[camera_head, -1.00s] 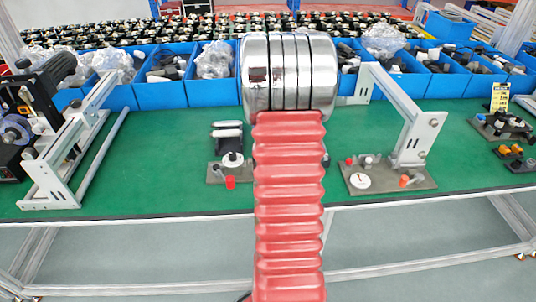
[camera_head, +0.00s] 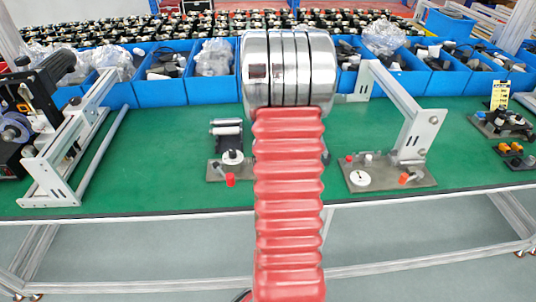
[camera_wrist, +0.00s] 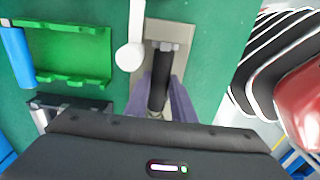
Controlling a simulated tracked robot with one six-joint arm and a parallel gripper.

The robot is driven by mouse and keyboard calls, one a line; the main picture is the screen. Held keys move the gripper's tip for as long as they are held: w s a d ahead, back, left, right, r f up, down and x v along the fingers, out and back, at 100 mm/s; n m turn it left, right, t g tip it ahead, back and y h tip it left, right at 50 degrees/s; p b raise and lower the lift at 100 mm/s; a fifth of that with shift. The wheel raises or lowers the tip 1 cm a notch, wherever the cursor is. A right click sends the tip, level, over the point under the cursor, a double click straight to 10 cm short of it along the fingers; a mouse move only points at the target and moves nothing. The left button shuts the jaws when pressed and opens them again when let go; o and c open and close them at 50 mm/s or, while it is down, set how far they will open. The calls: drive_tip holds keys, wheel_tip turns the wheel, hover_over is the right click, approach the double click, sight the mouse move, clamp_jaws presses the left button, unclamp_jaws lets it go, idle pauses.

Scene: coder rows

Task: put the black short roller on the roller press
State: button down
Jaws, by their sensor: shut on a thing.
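The black short roller (camera_wrist: 159,80) is between the two purple fingers of my gripper (camera_wrist: 163,100) in the wrist view. The gripper is shut on it, and the roller points up the picture over a grey plate (camera_wrist: 184,32). I cannot tell whether it touches the plate. In the head view, a small stand with pale rollers (camera_head: 227,130) and a red knob is on the green table, just left of my arm; it may be the roller press. The gripper and black roller are hidden in the head view.
A pale round-ended part (camera_wrist: 130,57) stands close left of the roller. A green holder (camera_wrist: 70,55) lies further left. Blue bins (camera_head: 210,90) line the table's back. A grey frame (camera_head: 420,130) with a base plate (camera_head: 388,178) stands right of my arm.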

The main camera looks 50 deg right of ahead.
drive_tip(key=shift+f, duration=0.15)
idle(0.3)
drive_tip(key=c, duration=1.4)
unclamp_jaws()
drive_tip(key=shift+c, duration=0.2)
wheel_tip(320, 180, up, 14)
drive_tip(key=shift+f, duration=0.15)
drive_tip(key=shift+d, duration=0.1)
